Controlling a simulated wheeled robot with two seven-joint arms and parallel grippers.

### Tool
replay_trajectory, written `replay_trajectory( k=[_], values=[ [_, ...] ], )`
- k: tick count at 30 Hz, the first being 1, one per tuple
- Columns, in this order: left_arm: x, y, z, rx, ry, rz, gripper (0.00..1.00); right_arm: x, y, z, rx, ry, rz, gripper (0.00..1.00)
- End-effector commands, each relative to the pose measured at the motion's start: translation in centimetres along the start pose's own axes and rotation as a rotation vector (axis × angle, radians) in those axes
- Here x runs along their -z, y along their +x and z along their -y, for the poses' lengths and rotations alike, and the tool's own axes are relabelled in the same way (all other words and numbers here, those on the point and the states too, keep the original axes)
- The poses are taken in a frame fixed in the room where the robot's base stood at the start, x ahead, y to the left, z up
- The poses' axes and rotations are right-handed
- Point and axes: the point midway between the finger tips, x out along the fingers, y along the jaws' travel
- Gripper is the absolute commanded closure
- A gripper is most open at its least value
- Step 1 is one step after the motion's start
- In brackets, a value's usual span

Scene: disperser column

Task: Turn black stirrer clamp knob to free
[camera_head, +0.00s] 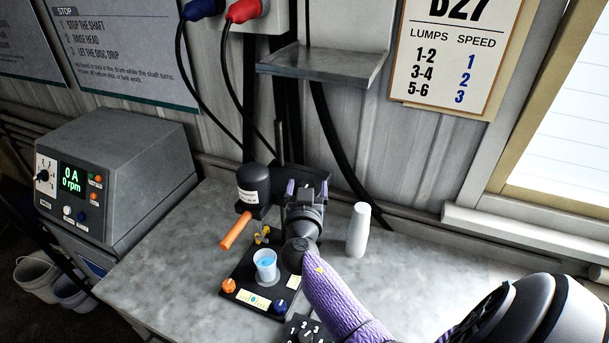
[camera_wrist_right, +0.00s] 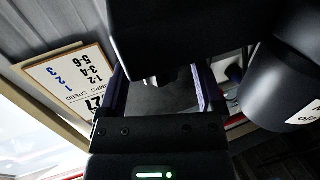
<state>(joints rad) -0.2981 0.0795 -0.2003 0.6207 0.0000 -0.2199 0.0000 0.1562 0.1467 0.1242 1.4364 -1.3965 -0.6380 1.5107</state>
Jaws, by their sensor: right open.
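The small stirrer (camera_head: 250,180) stands on the bench, with a black motor housing bearing a white label and an orange handle (camera_head: 236,231). My right gripper (camera_head: 306,189) is open at the right side of the stirrer's black head, its purple fingers pointing up and away. In the right wrist view, the two fingers (camera_wrist_right: 161,92) stand apart on either side of a dark shape (camera_wrist_right: 172,78) that may be the black clamp knob. Black housing fills the top of that view. In the head view the knob is not distinguishable behind my gripper. My left gripper is out of view.
A clear cup of blue liquid (camera_head: 265,266) sits on the stirrer's black base. A white bottle (camera_head: 358,230) stands close right of my wrist. A grey control box (camera_head: 120,175) reads 0 A, 0 rpm at left. A metal shelf (camera_head: 325,64) hangs above.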

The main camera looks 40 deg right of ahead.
Motion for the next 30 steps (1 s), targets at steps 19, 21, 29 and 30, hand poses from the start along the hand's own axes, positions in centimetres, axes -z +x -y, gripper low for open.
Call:
replay_trajectory(
  k=[19, 21, 29, 30],
  values=[
    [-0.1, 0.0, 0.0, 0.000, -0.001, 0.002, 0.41, 0.0, 3.0, 0.0, 0.000, -0.001, 0.000, 0.36],
    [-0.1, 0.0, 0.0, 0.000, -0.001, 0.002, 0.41, 0.0, 3.0, 0.0, 0.000, -0.001, 0.000, 0.50],
    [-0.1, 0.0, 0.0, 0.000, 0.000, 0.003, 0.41, 0.0, 3.0, 0.0, 0.000, -0.001, 0.000, 1.00],
    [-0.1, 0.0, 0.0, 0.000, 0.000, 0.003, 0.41, 0.0, 3.0, 0.0, 0.000, -0.001, 0.000, 1.00]
  ],
)
